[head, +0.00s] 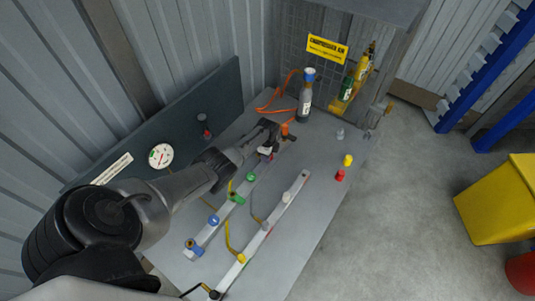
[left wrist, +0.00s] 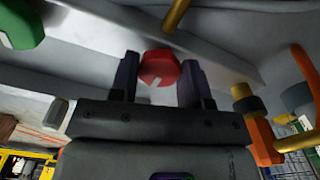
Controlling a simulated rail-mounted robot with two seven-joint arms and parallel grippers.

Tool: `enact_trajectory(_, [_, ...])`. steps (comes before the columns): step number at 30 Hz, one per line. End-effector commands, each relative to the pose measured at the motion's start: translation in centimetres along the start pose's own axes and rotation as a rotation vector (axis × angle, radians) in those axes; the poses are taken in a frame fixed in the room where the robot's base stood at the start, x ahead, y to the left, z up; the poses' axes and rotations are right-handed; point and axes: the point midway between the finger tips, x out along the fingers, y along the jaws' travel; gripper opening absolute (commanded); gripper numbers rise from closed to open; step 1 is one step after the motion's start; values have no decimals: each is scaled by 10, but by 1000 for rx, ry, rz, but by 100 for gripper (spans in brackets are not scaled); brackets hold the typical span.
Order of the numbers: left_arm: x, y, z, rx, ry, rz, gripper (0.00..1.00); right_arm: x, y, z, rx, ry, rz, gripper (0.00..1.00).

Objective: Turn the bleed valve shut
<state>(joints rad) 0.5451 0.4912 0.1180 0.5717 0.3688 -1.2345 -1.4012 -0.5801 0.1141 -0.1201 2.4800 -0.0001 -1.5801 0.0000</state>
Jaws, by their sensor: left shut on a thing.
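My left arm reaches in from the left in the head view, and its gripper (head: 269,140) is at the far end of a pale rail (head: 211,236) on the grey bench. In the left wrist view a red knob (left wrist: 159,68) with a pale mark on its face sits between the two dark fingers of my left gripper (left wrist: 158,80), which are shut on it. In the head view the gripper mostly hides this knob. No readable label shows which fitting is the bleed valve. My right gripper is not in view.
An orange fitting (head: 285,129) stands just beyond the gripper. A green knob (head: 237,198), a blue knob (head: 214,220) and a second rail (head: 274,226) are nearer. A bottle (head: 306,97) stands at the back. A round gauge (head: 160,156) is on the left panel. The right bench side holds small caps.

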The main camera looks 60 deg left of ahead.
Motion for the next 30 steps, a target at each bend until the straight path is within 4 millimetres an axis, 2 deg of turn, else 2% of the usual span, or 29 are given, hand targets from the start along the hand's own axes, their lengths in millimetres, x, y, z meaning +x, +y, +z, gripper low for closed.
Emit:
enact_trajectory(4, [1, 0, 0, 2, -2, 0, 19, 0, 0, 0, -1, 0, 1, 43])
enact_trajectory(5, [1, 0, 0, 2, -2, 0, 45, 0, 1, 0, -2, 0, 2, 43])
enact_trajectory(12, [0, 0, 0, 1, -1, 0, 68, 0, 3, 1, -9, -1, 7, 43])
enact_trajectory(22, [-5, 0, 0, 1, -1, -2, 69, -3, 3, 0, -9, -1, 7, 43])
enact_trajectory(26, [-22, 0, 1, 2, -2, -3, 69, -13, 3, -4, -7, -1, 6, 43])
enact_trajectory(30, [-49, -1, 1, 2, -2, -4, 69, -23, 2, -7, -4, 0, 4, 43])
